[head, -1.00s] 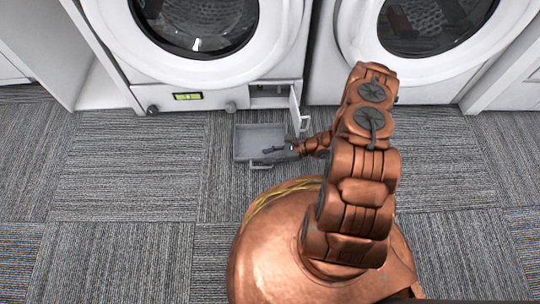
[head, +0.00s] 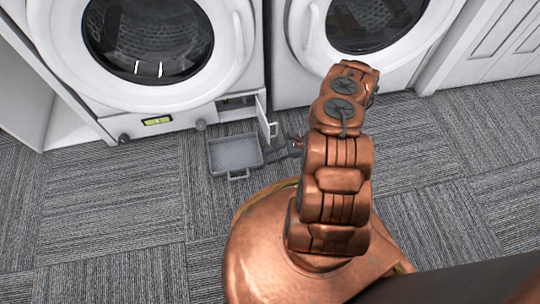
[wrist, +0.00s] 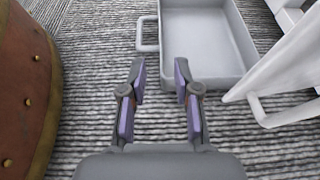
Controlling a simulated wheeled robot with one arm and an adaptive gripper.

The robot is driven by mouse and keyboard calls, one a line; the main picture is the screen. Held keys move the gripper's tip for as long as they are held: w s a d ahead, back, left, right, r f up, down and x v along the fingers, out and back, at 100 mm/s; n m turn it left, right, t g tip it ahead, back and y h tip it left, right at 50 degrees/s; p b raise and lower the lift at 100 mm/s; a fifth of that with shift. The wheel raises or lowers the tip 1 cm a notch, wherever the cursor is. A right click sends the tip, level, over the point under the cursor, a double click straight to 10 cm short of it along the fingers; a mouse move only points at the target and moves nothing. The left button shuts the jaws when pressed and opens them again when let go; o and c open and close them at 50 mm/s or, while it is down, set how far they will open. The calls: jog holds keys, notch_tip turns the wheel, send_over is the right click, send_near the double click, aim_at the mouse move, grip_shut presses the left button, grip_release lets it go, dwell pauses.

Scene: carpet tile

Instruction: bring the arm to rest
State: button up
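My gripper (wrist: 160,82) is open and empty in the wrist view, with carpet between and below its purple-padded fingers. In the head view my gripper (head: 287,152) shows only in part, beside my copper arm, just right of a grey tray-like drawer. The drawer (head: 219,169) lies low at the floor in front of the left washer. In the wrist view the drawer (wrist: 247,72) is ahead of the fingers and looks empty. I cannot tell whether a fingertip touches it.
A small white door (head: 263,118) stands open at the base of the left washer (head: 232,75); it is close on the right in the wrist view (wrist: 285,70). A second washer (head: 292,92) stands to the right. Carpet (head: 110,205) is clear at left.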

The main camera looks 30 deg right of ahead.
dwell(0.4)
jog(key=w+a+r+n+g+y+p, duration=0.1)
jog(key=a+r+n+g+p, duration=0.3)
jog(key=r, duration=0.6)
jog(key=w+a+r+n+g+p, duration=0.1)
jog(key=a+r+p, duration=0.1)
jog(key=a+r, duration=0.55)
jog(key=s+a+r+n+g+h+p, duration=0.2)
jog(key=r+n+p, duration=0.3)
jog(key=r, duration=1)
jog(key=s+a+r+n+g+h+p, duration=0.15)
jog(key=r+p, duration=0.45)
jog(key=r, duration=1)
jog(key=s+d+r+n+h+p, duration=0.1)
jog(key=s+r+n+h+p, duration=0.2)
jog(key=s+r+p, duration=0.4)
jog(key=s+d+r+n+t+h+p, duration=0.1)
jog(key=s+r+p, duration=0.6)
jog(key=r, duration=1.3)
jog(key=s+d+r+n+t+h+p, duration=0.1)
jog(key=s+d+r+n+h+p, duration=0.2)
jog(key=r, duration=1.1)
jog(key=s+n+h+p, duration=0.3)
jog(key=s+p, duration=0.1)
jog(key=p, duration=0.2)
jog(key=shift+s+p, duration=0.15)
jog(key=shift+p, duration=0.15)
jog(key=shift+a, duration=0.15)
